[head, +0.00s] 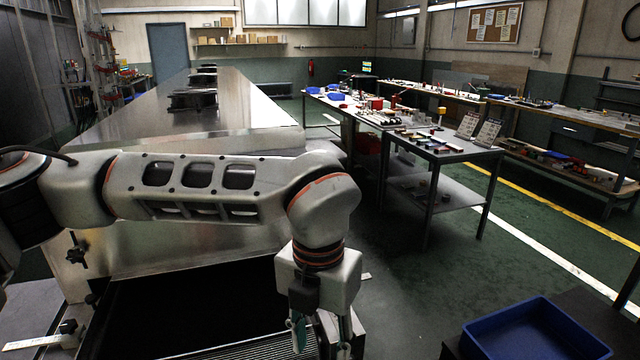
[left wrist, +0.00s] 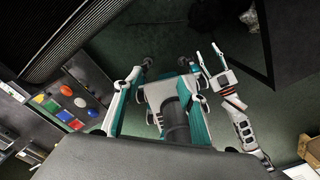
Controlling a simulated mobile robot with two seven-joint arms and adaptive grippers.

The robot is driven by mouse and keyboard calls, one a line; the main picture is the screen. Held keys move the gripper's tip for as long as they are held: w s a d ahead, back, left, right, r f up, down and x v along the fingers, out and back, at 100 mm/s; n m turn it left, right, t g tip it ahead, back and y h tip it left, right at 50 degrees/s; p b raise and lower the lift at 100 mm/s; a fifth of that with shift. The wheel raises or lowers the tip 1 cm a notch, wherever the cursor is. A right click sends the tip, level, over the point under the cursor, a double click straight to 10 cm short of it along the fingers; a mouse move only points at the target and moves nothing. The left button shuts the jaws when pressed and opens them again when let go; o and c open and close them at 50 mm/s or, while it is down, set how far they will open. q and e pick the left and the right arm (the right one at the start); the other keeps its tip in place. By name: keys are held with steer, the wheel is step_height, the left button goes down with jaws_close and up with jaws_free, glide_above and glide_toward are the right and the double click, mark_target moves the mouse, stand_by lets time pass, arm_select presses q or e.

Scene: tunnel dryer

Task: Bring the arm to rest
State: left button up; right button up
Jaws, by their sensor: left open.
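My left arm comes in from the left in the head view, stretches across the front of the steel dryer (head: 190,240) and bends down at the wrist. My left gripper (head: 322,338) points down near the dryer's front right corner, and its tips are cut off by the bottom edge. In the left wrist view, the white and teal fingers of this gripper (left wrist: 160,72) stand apart with no object seen between them, over dark green floor. My right gripper does not show in the head view.
A dark belt (head: 190,305) lies below my arm. A blue bin (head: 540,330) is at the lower right. A work table (head: 430,150) with small parts stands right of the dryer. Green floor (head: 430,290) between them is clear. Coloured pieces (left wrist: 62,105) show in the left wrist view.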

arm_select(q)
steer(key=s+d+m+g+h, duration=0.3)
steer(key=s+d+g+h, duration=0.4)
steer(key=s+d, duration=0.65)
steer(key=d+r+n+g+h, duration=0.3)
steer(key=d+r+n+h, duration=0.1)
steer(key=r+h, duration=0.65)
steer(key=w+a+n+t+h, duration=0.5)
steer(key=w+n+t+h, duration=0.2)
steer(key=w+n+t, duration=0.55)
steer(key=w+a+f+n+t+y, duration=0.4)
steer(key=a+f+n+t+y, duration=0.15)
steer(key=f+n+t, duration=0.2)
steer(key=w+a+f+n+t+y, duration=0.4)
steer(key=a+f+n+t+y, duration=0.15)
steer(key=f+n+t, duration=0.2)
steer(key=s+a+f+n+g+y, duration=0.1)
steer(key=s+a+f+n+y, duration=0.2)
steer(key=a+f, duration=0.45)
steer(key=s+a+f+n+g+y, duration=0.1)
steer(key=a+f+n+y, duration=0.3)
steer(key=f, duration=0.7)
steer(key=s+a+f+n+g+y, duration=0.1)
steer(key=s+a+f+g+y, duration=0.3)
steer(key=s+a+f, duration=0.6)
step_height(320, 180, down, 4)
steer(key=shift+s+a+f+g+p, duration=0.15)
steer(key=shift+s+g+p, duration=0.25)
steer(key=shift+s, duration=0.85)
